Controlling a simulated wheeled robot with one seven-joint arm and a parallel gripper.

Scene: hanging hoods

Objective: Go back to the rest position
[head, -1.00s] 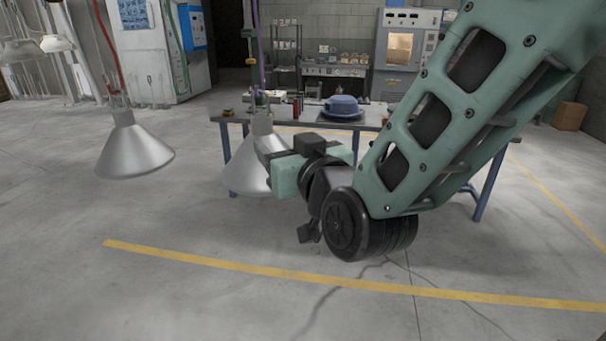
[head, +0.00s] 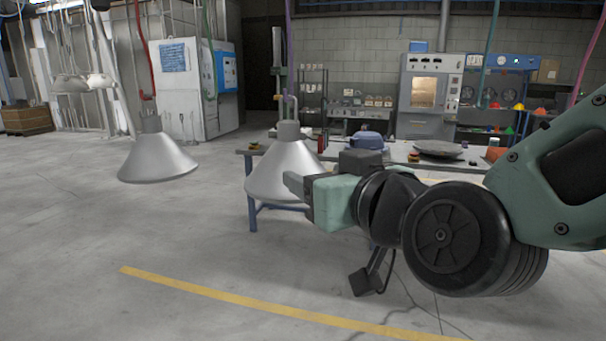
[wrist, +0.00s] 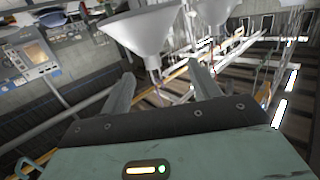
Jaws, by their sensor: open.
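My gripper (head: 297,190) is at the end of my arm, right of centre in the head view, in front of a grey metal hood (head: 284,172) that hangs from a purple cord. In the wrist view my two gripper fingers (wrist: 160,85) stand apart with nothing between them. A grey hood (wrist: 145,38) shows just beyond the fingers there. I cannot tell from these frames whether the gripper touches any hood. A second hood (head: 157,157) hangs on a red cord at the left of the head view.
A workbench (head: 405,155) stands behind my arm with a blue lidded item (head: 362,139) and a dark round plate (head: 438,149) on it. A white cabinet (head: 186,85) stands at the back left. A yellow line (head: 250,308) crosses the open floor in front.

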